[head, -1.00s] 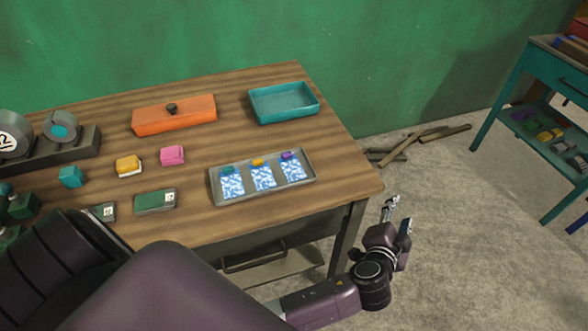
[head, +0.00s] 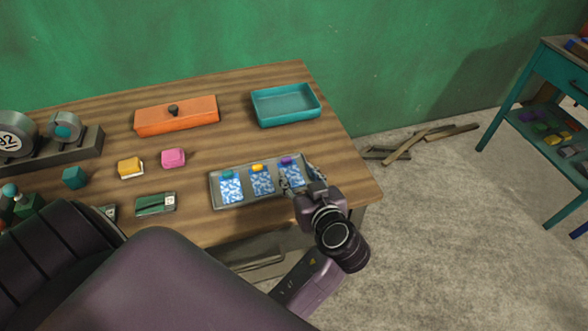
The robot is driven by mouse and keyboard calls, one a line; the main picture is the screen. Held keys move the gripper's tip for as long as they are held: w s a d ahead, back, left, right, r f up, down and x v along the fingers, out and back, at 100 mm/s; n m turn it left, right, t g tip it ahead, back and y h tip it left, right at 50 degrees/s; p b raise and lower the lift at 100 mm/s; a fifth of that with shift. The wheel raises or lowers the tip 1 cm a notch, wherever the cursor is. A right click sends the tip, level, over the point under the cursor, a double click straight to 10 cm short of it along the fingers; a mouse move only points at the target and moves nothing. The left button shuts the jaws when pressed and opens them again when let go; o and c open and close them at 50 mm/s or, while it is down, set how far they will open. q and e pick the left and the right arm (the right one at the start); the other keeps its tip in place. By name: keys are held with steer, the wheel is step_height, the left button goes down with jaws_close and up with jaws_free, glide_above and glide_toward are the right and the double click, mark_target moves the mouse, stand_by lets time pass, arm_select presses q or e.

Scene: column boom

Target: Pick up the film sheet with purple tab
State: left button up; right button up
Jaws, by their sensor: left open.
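The film sheet with the purple tab (head: 294,173) lies at the right end of a grey metal tray (head: 214,189) on the wooden table. It has a blue and white pattern, and its purple tab is at the back edge. Beside it in the tray lie a sheet with a yellow tab (head: 262,184) and one with a teal tab (head: 231,190). My left gripper (head: 300,178) is open at the tray's front right, over or just in front of the purple-tab sheet, hiding its lower part. I cannot tell whether it touches. My right gripper is not in view.
A teal tray (head: 286,106) and an orange lidded box (head: 176,115) stand at the back. A pink block (head: 173,158), a yellow block (head: 130,168) and a green case (head: 155,204) lie left of the grey tray. The table's right side is bare.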

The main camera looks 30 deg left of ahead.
mark_target(287, 161)
arm_select(q)
steer(key=x, duration=0.1)
steer(key=p+x, duration=0.1)
steer(key=x, duration=0.2)
steer(key=shift+s+a+r, duration=0.15)
steer(key=shift+a+r, duration=0.1)
steer(key=shift+a, duration=0.05)
steer(key=p+x, duration=0.1)
steer(key=x, duration=0.2)
steer(key=shift+w+a+f, duration=0.1)
steer(key=shift+w+f, duration=0.1)
steer(key=shift+w+a+f+p, duration=0.1)
steer(key=shift+p, duration=0.2)
steer(key=c, duration=0.5)
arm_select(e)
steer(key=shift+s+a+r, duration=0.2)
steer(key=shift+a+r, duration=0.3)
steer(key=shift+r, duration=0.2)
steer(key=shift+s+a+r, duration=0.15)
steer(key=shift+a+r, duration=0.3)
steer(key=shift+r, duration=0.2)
